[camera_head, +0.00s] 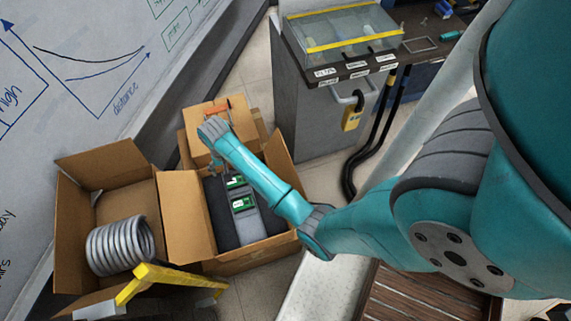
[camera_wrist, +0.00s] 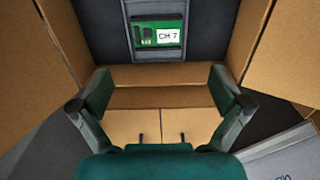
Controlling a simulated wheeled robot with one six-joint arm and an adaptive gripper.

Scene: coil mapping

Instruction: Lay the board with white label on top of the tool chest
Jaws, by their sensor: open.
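A green board with a white label reading CH 7 (camera_wrist: 158,35) lies in a grey holder in the wrist view, inside a cardboard box. In the head view, two green boards, one farther (camera_head: 236,182) and one nearer (camera_head: 243,204), lie in the open box (camera_head: 186,215); I cannot tell which is CH 7. My gripper (camera_wrist: 160,92) is open and empty, its fingers apart over the box edge and below the board in the picture. It also shows over the box's far side in the head view (camera_head: 214,128). A blue-sided unit (camera_head: 440,30) at upper right may be the tool chest.
Another open box (camera_head: 80,220) holds a grey coil (camera_head: 120,246). A yellow frame (camera_head: 172,276) stands in front. A grey cabinet (camera_head: 315,110) bears a clear case (camera_head: 340,30); black hoses (camera_head: 372,145) hang beside it. A whiteboard (camera_head: 120,60) stands at left.

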